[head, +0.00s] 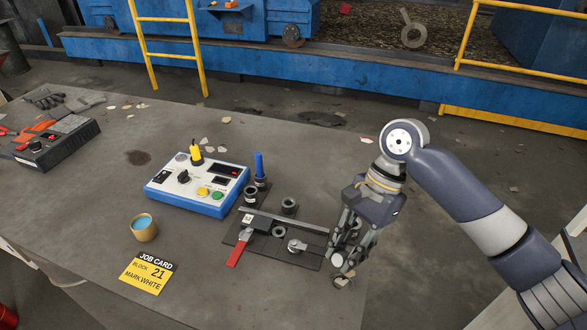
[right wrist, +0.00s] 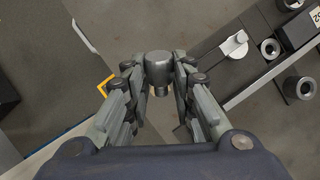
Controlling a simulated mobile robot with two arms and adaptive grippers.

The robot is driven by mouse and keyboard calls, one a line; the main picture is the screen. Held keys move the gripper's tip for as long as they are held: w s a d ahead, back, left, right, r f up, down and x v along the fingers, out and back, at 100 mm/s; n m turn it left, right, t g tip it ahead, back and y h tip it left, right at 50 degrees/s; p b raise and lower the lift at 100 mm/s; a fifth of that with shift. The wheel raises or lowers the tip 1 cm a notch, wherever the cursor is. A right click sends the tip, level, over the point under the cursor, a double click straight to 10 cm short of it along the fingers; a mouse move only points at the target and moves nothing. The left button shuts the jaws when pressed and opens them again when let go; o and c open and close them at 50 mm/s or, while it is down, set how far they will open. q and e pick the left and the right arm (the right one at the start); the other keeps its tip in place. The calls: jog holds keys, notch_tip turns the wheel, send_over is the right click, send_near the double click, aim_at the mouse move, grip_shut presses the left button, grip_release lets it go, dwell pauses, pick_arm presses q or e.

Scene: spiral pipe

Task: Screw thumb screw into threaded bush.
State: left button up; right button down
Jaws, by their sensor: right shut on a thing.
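My right gripper (head: 341,271) is at the right end of a dark fixture plate (head: 302,259). In the right wrist view its fingers are shut on a grey cylindrical head with a narrower stem, which looks like the thumb screw (right wrist: 158,70). The screw is apart from the plate's fittings in that view. On the plate sits a round dark-holed ring (head: 278,232), possibly the threaded bush; it also shows in the right wrist view (right wrist: 270,48). Beside it is a pale knob with a lever (head: 297,246). My left gripper is not in view.
A loose dark bush (head: 289,205) stands behind the plate's rail. A red-handled lever (head: 238,251) is at the plate's left. A blue control box (head: 198,184), a cup (head: 144,228) and a yellow job card (head: 147,273) lie further left. The table's right edge is close to my gripper.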

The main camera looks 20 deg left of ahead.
jog(key=w+a+r+m+t+y+p, duration=0.4)
jog(key=w+a+m+t+y+p, duration=0.5)
jog(key=m, duration=0.8)
jog(key=shift+w+a+t+y, duration=1.2)
jog(key=shift+w+a+t, duration=0.75)
jog(key=shift+a, duration=0.7)
jog(key=shift+p, duration=0.35)
jog(key=shift+f+b, duration=2.25)
jog(key=shift+f, duration=0.65)
jog(key=shift+s+f+b, duration=0.1)
jog(key=shift+f+b, duration=0.5)
jog(key=shift+f, duration=0.25)
jog(key=shift+r, duration=0.1)
jog(key=shift+r+p, duration=0.2)
jog(key=shift+p, duration=0.4)
